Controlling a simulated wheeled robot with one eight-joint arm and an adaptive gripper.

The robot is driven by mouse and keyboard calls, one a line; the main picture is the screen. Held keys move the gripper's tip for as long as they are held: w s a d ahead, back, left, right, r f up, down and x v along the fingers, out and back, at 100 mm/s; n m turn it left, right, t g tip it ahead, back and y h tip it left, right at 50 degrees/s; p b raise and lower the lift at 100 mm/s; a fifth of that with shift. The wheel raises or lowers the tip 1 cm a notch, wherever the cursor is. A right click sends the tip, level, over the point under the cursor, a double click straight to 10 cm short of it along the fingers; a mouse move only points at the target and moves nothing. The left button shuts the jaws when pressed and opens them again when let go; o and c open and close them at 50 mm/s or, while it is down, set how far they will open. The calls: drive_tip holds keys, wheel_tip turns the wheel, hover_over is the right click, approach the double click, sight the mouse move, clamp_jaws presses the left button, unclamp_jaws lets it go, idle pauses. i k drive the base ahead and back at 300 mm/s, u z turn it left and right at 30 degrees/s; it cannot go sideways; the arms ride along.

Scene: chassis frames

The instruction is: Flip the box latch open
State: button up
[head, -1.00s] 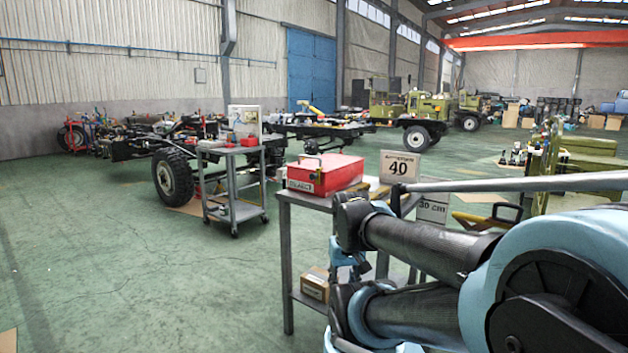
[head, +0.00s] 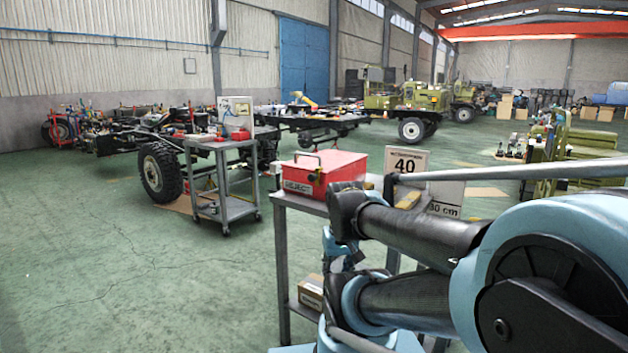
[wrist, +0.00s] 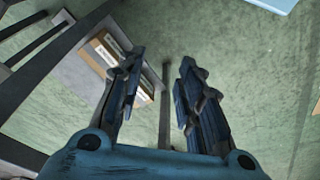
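In the head view a red box (head: 333,172) labelled REJECT sits on a grey metal cart (head: 285,200). Its latch (head: 314,177), a small dark and yellowish fitting, shows on the front face under a handle; whether it is shut is too small to tell. In the wrist view my gripper (wrist: 160,70) is open and empty, its two fingers well apart. It points down at the floor and the cart's lower part; the red box is not in that view. My arm covers the right side of the cart in the head view.
A cardboard box (head: 311,291) lies on the cart's lower shelf and also shows in the wrist view (wrist: 103,50). Another cart (head: 222,180) stands further left. The green floor (head: 130,270) at left is clear.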

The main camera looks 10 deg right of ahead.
sight(312, 178)
drive_tip(key=z, duration=0.95)
drive_tip(key=k, duration=1.35)
drive_tip(key=u, duration=0.65)
drive_tip(key=i, duration=1)
